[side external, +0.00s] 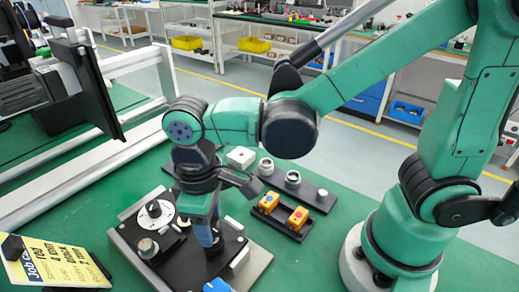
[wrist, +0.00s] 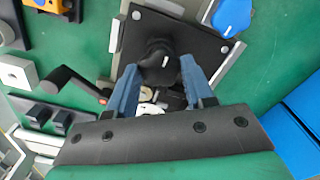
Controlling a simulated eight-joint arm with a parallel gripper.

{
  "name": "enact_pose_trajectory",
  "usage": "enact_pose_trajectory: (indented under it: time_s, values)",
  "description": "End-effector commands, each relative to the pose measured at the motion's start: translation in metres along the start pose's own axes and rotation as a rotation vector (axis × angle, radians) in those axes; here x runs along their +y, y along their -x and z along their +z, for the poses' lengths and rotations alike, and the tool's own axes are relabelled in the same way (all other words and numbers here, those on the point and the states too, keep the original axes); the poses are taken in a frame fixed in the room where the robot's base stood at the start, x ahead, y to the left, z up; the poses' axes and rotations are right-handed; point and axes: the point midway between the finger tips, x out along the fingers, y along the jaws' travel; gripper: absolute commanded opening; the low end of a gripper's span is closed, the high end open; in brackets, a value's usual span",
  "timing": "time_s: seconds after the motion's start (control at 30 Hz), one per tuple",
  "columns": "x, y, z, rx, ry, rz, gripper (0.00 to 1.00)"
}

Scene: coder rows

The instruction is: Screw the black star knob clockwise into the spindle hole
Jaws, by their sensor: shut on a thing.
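My gripper (wrist: 158,75) has its two blue fingers on either side of the black star knob (wrist: 158,62), shut on it. The knob has a small white mark on its top. In the side view my gripper (side external: 212,238) points straight down over the black plate of the fixture (side external: 178,262). There the knob is a dark shape low between the fingers, at or close to the plate. The spindle hole is hidden under the knob and fingers, so I cannot tell how deep the knob sits.
On the fixture are a white dial (side external: 154,213) and a silver knob (side external: 147,248). A blue part (side external: 217,286) stands at its front edge. Behind right, a black tray holds orange-yellow boxes (side external: 297,218).

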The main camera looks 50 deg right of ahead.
Motion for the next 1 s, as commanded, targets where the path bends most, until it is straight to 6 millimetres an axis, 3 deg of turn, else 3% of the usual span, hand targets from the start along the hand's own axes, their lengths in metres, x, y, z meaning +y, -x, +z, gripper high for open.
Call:
enact_pose_trajectory:
  time_s: [1.0]
  values:
    - [0.0, -0.0089, -0.0001, 0.0, -0.004, 0.0, 0.0]
